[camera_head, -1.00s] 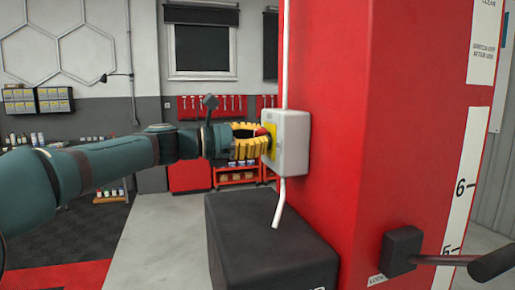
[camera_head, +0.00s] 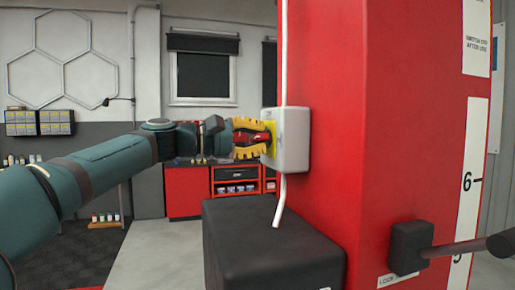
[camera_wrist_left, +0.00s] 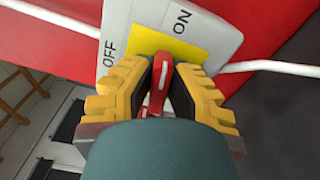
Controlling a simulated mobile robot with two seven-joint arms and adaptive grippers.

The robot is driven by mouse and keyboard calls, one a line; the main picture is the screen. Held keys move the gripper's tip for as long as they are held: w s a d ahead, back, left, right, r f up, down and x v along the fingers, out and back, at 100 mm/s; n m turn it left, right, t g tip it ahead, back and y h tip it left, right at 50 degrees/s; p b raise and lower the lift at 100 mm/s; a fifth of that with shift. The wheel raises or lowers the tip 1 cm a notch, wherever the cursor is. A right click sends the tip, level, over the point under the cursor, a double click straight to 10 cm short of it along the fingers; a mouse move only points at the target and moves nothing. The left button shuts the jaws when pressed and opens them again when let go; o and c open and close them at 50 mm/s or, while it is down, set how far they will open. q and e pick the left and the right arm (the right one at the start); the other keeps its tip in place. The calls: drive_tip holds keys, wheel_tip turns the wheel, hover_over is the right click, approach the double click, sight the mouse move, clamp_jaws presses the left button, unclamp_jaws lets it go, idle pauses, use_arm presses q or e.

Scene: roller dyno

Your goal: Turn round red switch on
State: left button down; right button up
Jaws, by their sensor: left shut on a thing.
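The red switch (camera_wrist_left: 161,82) has a narrow handle with a white line and stands on a yellow plate (camera_wrist_left: 170,42) of the light grey box. The box (camera_head: 293,140) is fixed to the side of the red column. In the left wrist view, OFF and ON are printed on the box, OFF at left and ON at upper right. My left gripper (camera_head: 266,138), with yellow fingers, is shut on the red switch, one finger on each side of its handle. The handle's lower part is partly hidden by my wrist. My right gripper is not in view.
A white conduit (camera_head: 284,60) runs above and below the box. The red column (camera_head: 385,130) fills the right side. A black block (camera_head: 265,245) stands below the box, and a dark lever (camera_head: 450,248) juts out at lower right.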

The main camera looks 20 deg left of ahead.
use_arm(q)
drive_tip(key=shift+m+b, duration=0.65)
drive_tip(key=shift+m, duration=0.45)
drive_tip(key=c, duration=0.9)
unclamp_jaws()
drive_tip(key=shift+d, duration=0.1)
drive_tip(key=shift+c, duration=0.2)
drive_tip(key=v, duration=1.2)
